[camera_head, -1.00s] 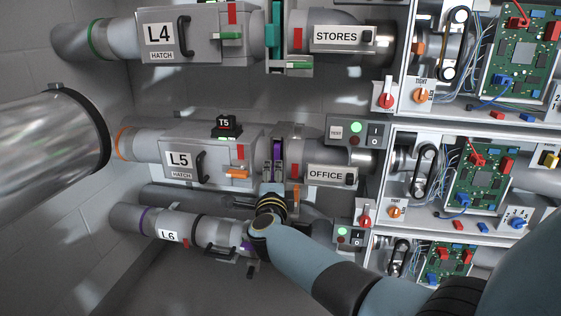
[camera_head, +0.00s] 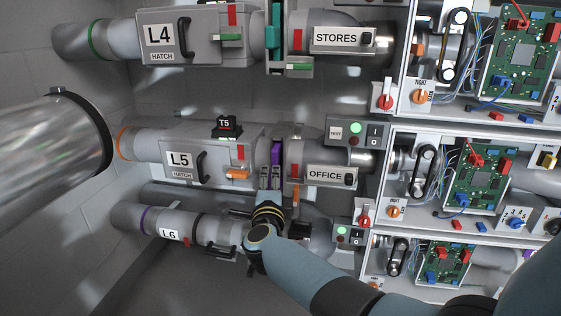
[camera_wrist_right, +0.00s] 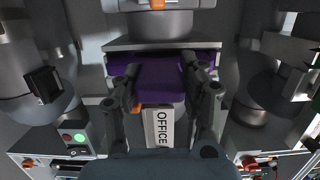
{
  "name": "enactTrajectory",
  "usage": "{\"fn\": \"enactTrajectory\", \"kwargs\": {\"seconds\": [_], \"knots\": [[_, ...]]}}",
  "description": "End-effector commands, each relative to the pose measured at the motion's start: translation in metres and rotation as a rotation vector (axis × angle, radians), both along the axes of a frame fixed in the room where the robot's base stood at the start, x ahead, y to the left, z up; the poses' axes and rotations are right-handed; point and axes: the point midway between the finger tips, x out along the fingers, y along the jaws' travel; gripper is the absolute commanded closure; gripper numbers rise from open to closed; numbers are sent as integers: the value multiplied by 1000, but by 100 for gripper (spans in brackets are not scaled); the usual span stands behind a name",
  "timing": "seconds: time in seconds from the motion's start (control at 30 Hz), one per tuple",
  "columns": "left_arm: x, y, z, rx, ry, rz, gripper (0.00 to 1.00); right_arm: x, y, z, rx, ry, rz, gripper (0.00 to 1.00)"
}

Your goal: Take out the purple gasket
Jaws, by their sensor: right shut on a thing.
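The purple gasket (camera_head: 277,158) is a flat plate in the narrow gap between the L5 hatch housing (camera_head: 200,160) and the pipe section labelled OFFICE (camera_head: 325,176). My right gripper (camera_head: 270,192) reaches up to its lower end from below. In the right wrist view, the gripper (camera_wrist_right: 163,78) is shut on the gasket's tab, one finger on each side. There the gasket (camera_wrist_right: 160,84) is wide and partly under a grey flange, so its inner part is hidden. My left gripper is not in view.
The L4 line (camera_head: 190,35) with a teal gasket (camera_head: 273,35) runs above. The L6 pipe (camera_head: 180,224) runs just below, close to my wrist. Open circuit-board bays (camera_head: 478,170) stand at the right. A large shiny cylinder (camera_head: 50,140) is at the left.

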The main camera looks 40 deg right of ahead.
Motion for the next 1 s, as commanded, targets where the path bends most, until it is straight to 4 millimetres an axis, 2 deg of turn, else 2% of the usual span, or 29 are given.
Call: {"fn": "enactTrajectory", "kwargs": {"seconds": [0.23, 1.0], "knots": [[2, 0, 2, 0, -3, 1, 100, -3, 4, 0, 0, 0, 0, 93], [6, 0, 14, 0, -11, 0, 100, -42, 49, 0, 1, 0, 0, 93]]}}
